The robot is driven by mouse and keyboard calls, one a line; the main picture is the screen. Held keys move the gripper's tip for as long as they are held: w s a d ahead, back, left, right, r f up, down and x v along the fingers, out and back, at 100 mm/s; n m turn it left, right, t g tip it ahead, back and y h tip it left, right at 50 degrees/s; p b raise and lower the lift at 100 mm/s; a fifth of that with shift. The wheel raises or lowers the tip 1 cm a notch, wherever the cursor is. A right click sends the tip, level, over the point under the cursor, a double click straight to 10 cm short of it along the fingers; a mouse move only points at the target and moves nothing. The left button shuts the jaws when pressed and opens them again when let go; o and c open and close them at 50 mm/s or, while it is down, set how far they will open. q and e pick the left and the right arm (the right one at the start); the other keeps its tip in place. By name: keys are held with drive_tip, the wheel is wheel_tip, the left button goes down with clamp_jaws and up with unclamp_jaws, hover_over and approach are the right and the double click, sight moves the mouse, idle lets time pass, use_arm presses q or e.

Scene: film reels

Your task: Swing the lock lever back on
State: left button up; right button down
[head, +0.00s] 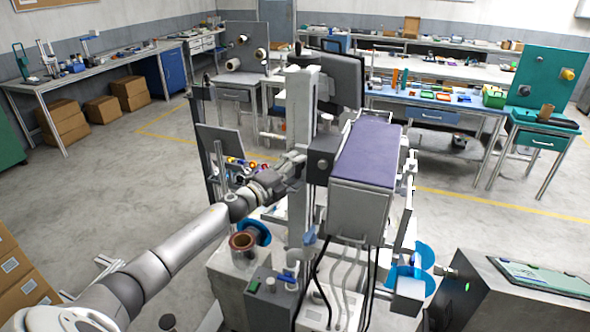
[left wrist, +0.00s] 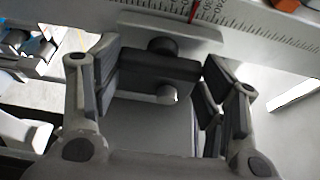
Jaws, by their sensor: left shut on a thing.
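My left gripper (head: 297,160) reaches in from the left to the upright grey column (head: 301,105) of the machine. In the left wrist view its two fingers (left wrist: 160,76) are shut on a dark block (left wrist: 148,66), one finger at each end. A round dark knob (left wrist: 163,46) and a small light pin (left wrist: 167,94) sit on the block. This block seems to be the lock lever or its clamp; I cannot tell its lock position. Behind it runs a grey scale bar (left wrist: 240,22) with ruled marks and a red line. My right gripper is not in view.
A grey machine head with a purple top (head: 368,152) stands just right of the column, with a dark monitor (head: 343,80) behind. A blue-flanged copper reel (head: 243,240) and hanging cables lie below. Open floor is at the left.

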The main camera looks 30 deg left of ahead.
use_arm(q)
drive_tip(key=o, duration=1)
drive_tip(key=shift+s, duration=0.15)
drive_tip(key=shift+s+f, duration=0.1)
drive_tip(key=shift+s, duration=0.2)
drive_tip(key=shift+s+a, duration=0.3)
drive_tip(key=shift+s, duration=1.55)
drive_tip(key=shift+s+a, duration=0.35)
drive_tip(key=shift+s, duration=1.45)
drive_tip(key=shift+s+a, duration=0.3)
drive_tip(key=shift+s, duration=1.55)
